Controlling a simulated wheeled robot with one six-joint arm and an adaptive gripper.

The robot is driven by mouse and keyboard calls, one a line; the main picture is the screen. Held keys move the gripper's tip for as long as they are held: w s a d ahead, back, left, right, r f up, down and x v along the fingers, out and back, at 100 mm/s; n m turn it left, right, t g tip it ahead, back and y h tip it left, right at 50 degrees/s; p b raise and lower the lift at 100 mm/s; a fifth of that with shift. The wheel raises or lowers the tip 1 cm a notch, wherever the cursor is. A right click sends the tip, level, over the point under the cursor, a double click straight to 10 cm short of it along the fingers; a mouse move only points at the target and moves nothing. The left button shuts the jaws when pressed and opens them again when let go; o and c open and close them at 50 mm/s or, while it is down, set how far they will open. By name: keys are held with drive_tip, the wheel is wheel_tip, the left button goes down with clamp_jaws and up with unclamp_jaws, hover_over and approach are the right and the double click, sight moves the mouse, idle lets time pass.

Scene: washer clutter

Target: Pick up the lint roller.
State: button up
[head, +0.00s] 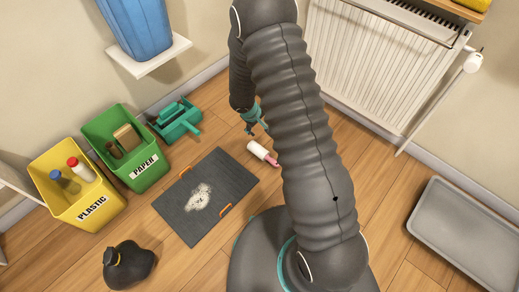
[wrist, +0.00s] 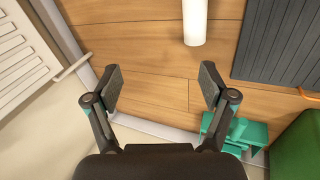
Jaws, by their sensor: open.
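The lint roller (head: 263,153) lies on the wooden floor in the head view, with a white roll and a pink handle, to the right of the dark mat. Its handle end is close to my arm in the picture. In the wrist view the white roll (wrist: 195,22) shows at the top edge, and its handle is out of frame. My gripper (wrist: 155,85) is open and empty, with the roll ahead of its fingertips and apart from them. In the head view my gripper (head: 254,122) is small and partly hidden by my arm, a little above the roller in the picture.
A dark mat (head: 233,181) with pale debris lies left of the roller. Green paper bin (head: 151,175), yellow plastic bin (head: 88,211), teal dustpan set (head: 182,127) and black bag (head: 128,268) stand further left. A radiator (head: 365,65) is behind; a grey tray (head: 470,232) lies right.

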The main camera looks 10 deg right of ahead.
drive_tip(key=n, duration=0.1)
approach(261, 152)
drive_tip(key=shift+g+y, duration=0.3)
drive_tip(key=shift+g, duration=0.1)
drive_tip(key=x, duration=0.2)
drive_tip(key=d+x, duration=0.1)
drive_tip(key=x, duration=0.2)
drive_tip(key=shift+w, duration=0.25)
drive_tip(key=shift+p+x, duration=0.5)
drive_tip(key=shift+x, duration=2.45)
drive_tip(key=shift+w+a, duration=0.15)
drive_tip(key=c, duration=1.3)
